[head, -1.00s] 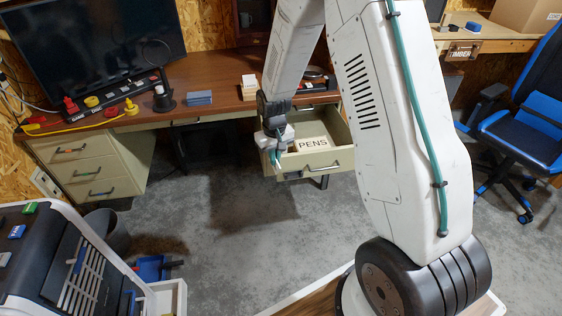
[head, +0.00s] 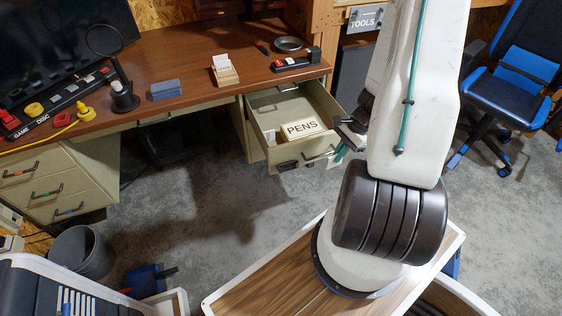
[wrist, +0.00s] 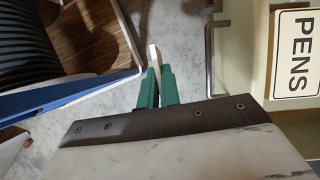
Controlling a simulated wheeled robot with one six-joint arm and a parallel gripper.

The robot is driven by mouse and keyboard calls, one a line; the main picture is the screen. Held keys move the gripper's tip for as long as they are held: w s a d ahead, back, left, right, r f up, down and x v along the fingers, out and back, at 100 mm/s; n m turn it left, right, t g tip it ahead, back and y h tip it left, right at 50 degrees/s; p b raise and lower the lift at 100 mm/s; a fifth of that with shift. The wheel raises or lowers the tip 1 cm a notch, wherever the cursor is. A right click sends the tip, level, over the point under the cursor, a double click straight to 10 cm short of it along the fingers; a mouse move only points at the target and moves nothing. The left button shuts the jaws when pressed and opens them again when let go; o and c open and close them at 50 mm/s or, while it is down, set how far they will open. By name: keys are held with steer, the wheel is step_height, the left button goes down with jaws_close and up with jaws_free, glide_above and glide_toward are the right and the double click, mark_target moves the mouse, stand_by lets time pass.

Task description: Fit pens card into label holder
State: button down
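My gripper (head: 340,153) is beside the right front corner of the open drawer (head: 333,105), outside it. In the wrist view its green fingers (wrist: 155,85) are close together on a thin white card (wrist: 153,57), seen nearly edge-on, so its print is hidden. The card also shows as a white patch below the fingers in the head view (head: 335,162). A small dark frame, apparently the label holder (head: 288,166), is on the left of the drawer front, left of the handle (head: 321,158). A block marked PENS (head: 301,128) lies inside the drawer; its face shows in the wrist view (wrist: 296,52).
The desk (head: 190,72) above carries a wooden card box (head: 224,74), blue-grey cards (head: 165,89) and a black stand (head: 123,98). A bin (head: 82,252) stands at left. A blue chair (head: 520,85) is at right. The floor before the drawer is clear.

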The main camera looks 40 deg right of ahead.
steer(key=shift+m+t, duration=0.3)
steer(key=shift+m, duration=0.3)
steer(key=w+a, duration=0.3)
steer(key=w+a+f, duration=0.1)
steer(key=w+a, duration=0.2)
steer(key=w, duration=0.1)
steer(key=w+a, duration=0.3)
steer(key=w, duration=0.1)
steer(key=shift+w+a+f, duration=0.15)
steer(key=shift+a+f, duration=0.2)
steer(key=shift+f, duration=0.05)
step_height(320, 180, down, 4)
steer(key=shift+w+r, duration=0.15)
steer(key=shift+r, duration=0.05)
steer(key=c, duration=1.9)
jaws_free()
steer(key=shift+r, duration=0.1)
